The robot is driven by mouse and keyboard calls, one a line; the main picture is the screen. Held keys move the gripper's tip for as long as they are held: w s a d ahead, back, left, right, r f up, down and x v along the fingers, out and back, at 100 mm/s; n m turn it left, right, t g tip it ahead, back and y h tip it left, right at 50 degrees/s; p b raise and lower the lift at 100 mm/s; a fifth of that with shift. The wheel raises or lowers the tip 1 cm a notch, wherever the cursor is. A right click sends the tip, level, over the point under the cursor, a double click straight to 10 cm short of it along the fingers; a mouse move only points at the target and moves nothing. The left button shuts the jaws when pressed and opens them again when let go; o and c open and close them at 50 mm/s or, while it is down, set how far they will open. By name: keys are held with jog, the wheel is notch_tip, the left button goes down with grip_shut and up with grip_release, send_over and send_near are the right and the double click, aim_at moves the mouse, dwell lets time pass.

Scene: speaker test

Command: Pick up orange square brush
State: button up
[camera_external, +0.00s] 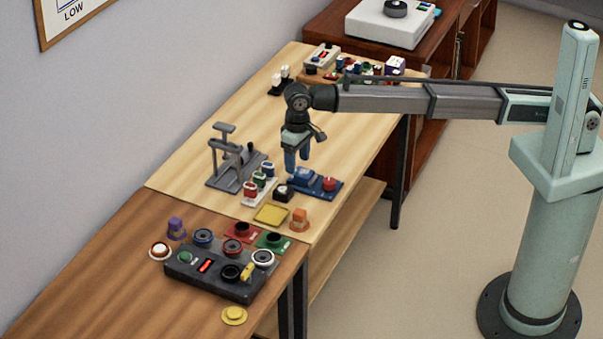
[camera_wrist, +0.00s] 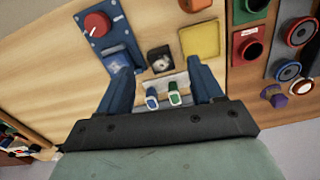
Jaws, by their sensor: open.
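The orange square brush (camera_external: 299,220) stands near the right edge of the light wooden table, close to the seam with the darker table. An orange piece at the top edge of the wrist view (camera_wrist: 257,5), partly cut off, looks like the same brush. My gripper (camera_external: 297,167) is above the light table, behind the brush in the external view and apart from it. Its blue fingers are spread and empty in the wrist view (camera_wrist: 158,70). They are over a white holder with small blue (camera_wrist: 152,100) and green (camera_wrist: 174,95) handled pieces.
Near the brush are a yellow square pad (camera_external: 271,214), a black block (camera_external: 284,193) and a blue plate with a red knob (camera_external: 318,186). A grey stand (camera_external: 235,165) rises left of my gripper. A dark control box (camera_external: 215,273) sits on the darker table.

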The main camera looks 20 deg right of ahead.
jog(key=n, duration=0.1)
send_over(300, 211)
notch_tip(300, 211, down, 8)
jog(key=shift+w+a+f, duration=0.15)
jog(key=shift+s+f, duration=0.2)
jog(key=shift+f, duration=2.35)
jog(key=c, duration=1.1)
jog(key=shift+o, duration=0.2)
jog(key=shift+r, duration=0.15)
notch_tip(300, 211, up, 10)
jog(key=shift+f, duration=0.1)
